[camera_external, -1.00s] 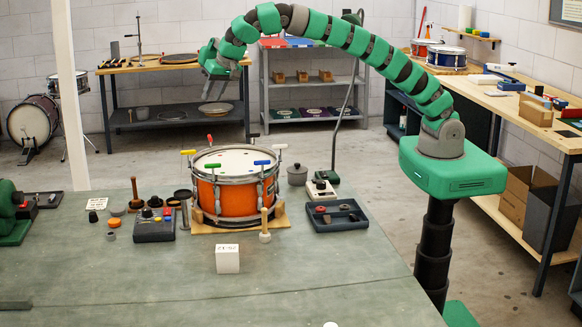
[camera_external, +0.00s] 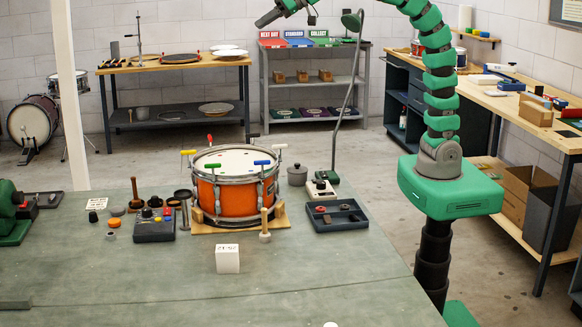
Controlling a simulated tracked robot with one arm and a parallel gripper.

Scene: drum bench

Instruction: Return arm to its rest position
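My arm rises from its green base at the right and leaves the picture at the top. Its end shows again at the top edge, where my gripper (camera_external: 265,18) points left and slightly down, high above the bench. The gripper is dark and partly cut off by the frame, so I cannot tell whether its fingers are open or shut. I see no object in it. The orange drum (camera_external: 228,196) stands upright on a wooden cradle (camera_external: 208,228) on the green-grey bench (camera_external: 130,275), well below the gripper. Several coloured T-handled keys stand around its rim.
A dark tray (camera_external: 350,222) with small parts, a grey pot (camera_external: 297,175) and a desk lamp (camera_external: 352,22) stand right of the drum. A control box (camera_external: 154,230) is left of it. A white block (camera_external: 227,259) stands in front. The bench's front is mostly clear.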

